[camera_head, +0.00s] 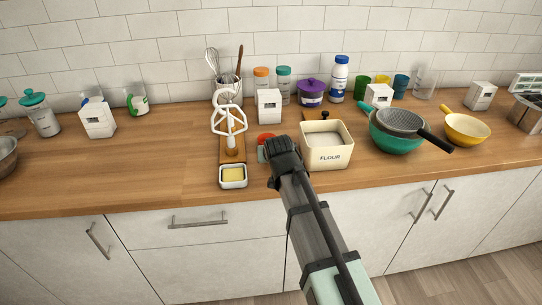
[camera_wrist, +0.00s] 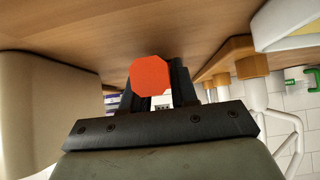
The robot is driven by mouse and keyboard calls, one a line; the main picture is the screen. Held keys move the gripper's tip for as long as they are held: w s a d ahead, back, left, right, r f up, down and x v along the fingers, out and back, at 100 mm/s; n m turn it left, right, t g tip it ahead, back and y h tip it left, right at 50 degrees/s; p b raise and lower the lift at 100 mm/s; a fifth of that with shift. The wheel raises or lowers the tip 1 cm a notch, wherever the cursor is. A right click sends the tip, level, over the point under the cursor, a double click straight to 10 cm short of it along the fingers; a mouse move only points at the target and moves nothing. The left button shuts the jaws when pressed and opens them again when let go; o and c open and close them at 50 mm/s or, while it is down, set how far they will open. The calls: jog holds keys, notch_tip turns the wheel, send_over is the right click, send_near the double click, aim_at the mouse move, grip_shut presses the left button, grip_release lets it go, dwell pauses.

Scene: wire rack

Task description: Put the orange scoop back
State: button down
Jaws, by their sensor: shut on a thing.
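The orange scoop shows as a red-orange eight-sided face (camera_wrist: 150,76) between my fingers in the wrist view. In the head view a small orange-red part of it (camera_head: 264,142) shows just behind my gripper (camera_head: 272,152), and the rest is hidden. My gripper (camera_wrist: 157,92) is shut on the scoop, low over the counter. It is just left of the open cream flour bin (camera_head: 327,158), which holds white flour. A white wire rack (camera_head: 229,122) on a wooden base (camera_head: 232,150) stands to the left of my gripper.
A small dish with a yellow block (camera_head: 233,183) sits at the front of the wooden base. A white box (camera_head: 269,107) and several jars stand behind. The counter's left part has free room.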

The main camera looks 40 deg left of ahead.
jog(key=shift+f, duration=0.1)
jog(key=c, duration=0.9)
grip_release()
jog(key=v, duration=1.2)
